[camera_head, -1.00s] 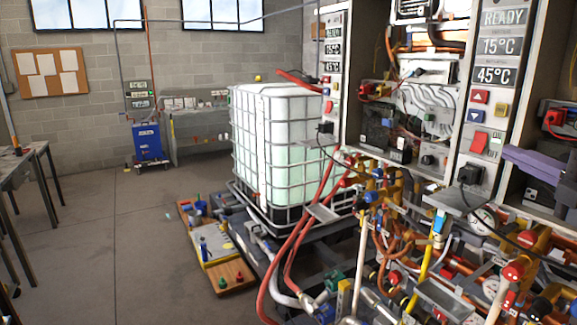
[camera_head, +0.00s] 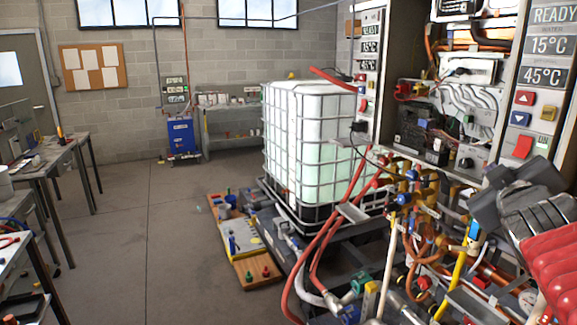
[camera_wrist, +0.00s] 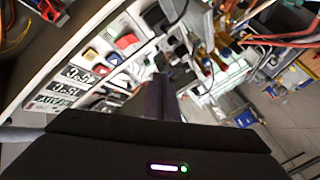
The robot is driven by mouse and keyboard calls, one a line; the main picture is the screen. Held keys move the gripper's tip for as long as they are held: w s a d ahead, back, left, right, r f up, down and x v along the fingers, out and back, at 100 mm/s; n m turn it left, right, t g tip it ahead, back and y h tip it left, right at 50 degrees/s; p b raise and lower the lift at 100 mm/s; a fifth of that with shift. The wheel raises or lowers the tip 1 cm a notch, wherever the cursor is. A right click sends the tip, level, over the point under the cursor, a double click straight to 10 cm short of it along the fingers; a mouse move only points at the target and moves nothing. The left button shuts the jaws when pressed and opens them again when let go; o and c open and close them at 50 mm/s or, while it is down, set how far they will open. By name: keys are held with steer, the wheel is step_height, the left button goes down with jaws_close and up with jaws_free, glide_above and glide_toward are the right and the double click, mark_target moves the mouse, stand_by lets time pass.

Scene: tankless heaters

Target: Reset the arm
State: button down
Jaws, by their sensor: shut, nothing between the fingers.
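My gripper (camera_wrist: 160,92) is shut and empty in the wrist view. Its dark fingers point away from the black wrist body, which fills the bottom of that view. Behind the fingers are the heater panels and pipework, tilted in the picture. In the head view part of my arm (camera_head: 560,262), red and ribbed with dark grey parts, shows at the right edge in front of the heaters. I cannot make out the fingertips clearly there.
Heater cabinets (camera_head: 545,60) with valves and pipes crowd the right. A caged white water tank (camera_head: 312,140) stands mid-view, with a wooden board (camera_head: 258,268) of small parts beside it. Tables (camera_head: 50,165) stand at left. The grey floor (camera_head: 140,240) between is clear.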

steer(key=s+a+f+m+g+y, duration=0.2)
steer(key=s+a+f+g, duration=0.3)
steer(key=s+a+f, duration=0.4)
steer(key=s+a+f+m+g+y, duration=0.2)
steer(key=s+a+f+g+y, duration=0.3)
steer(key=s+a+f, duration=0.5)
steer(key=a+f, duration=0.5)
steer(key=f, duration=0.3)
steer(key=shift+a+f, duration=0.1)
